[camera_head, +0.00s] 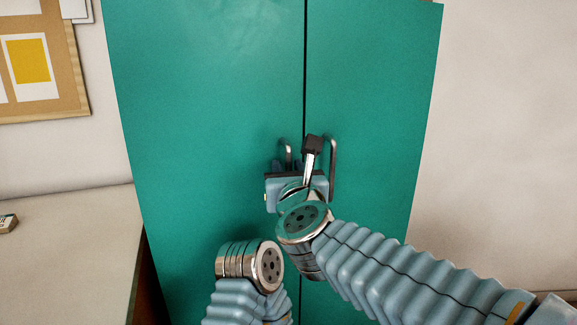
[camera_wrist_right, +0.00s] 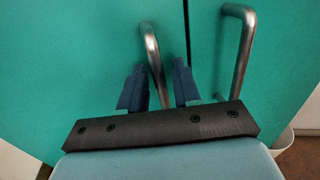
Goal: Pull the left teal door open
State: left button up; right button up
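The left teal door (camera_head: 210,110) is a tall flat panel and appears closed, flush with the right teal door (camera_head: 370,90) at a dark seam. Its metal bar handle (camera_head: 288,150) is near the seam and also shows in the right wrist view (camera_wrist_right: 152,50). My right gripper (camera_head: 287,168) is at this handle. In the right wrist view its two dark blue fingers (camera_wrist_right: 158,88) stand on either side of the bar, with a visible gap on the right side. The handle's lower end is hidden behind the gripper. My left gripper is not in view.
The right door's handle (camera_head: 333,165) is close to the right of my right gripper and also shows in the right wrist view (camera_wrist_right: 240,45). A pale counter (camera_head: 70,240) is at left, below a cork board (camera_head: 75,75). Bare wall is at right.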

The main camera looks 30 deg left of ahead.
grip_shut()
dwell(0.5)
